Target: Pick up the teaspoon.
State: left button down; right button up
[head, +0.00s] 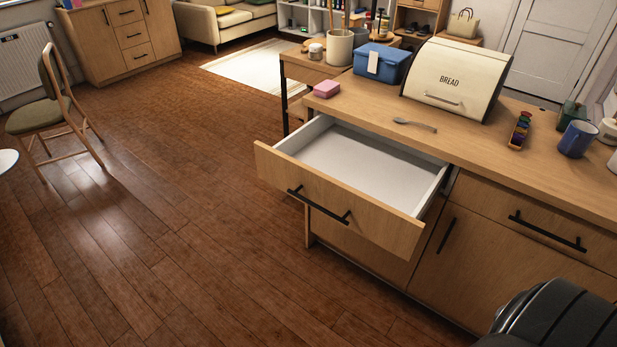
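The teaspoon (414,124) is small and grey. It lies flat on the wooden countertop (470,147), in front of the bread bin and behind the open drawer. Its bowl end points left and its handle points right. Nothing touches it. Neither of my grippers shows in the head view. A dark rounded part at the bottom right seems to be mine, but no fingers are visible there.
An open, empty drawer (360,165) juts out below the counter. A cream bread bin (455,80), a blue box (382,64), a pink block (326,89), a rack of coloured items (520,130) and a blue mug (576,139) stand around.

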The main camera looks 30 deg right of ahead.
aim_at(399, 121)
jog(key=z, duration=1.6)
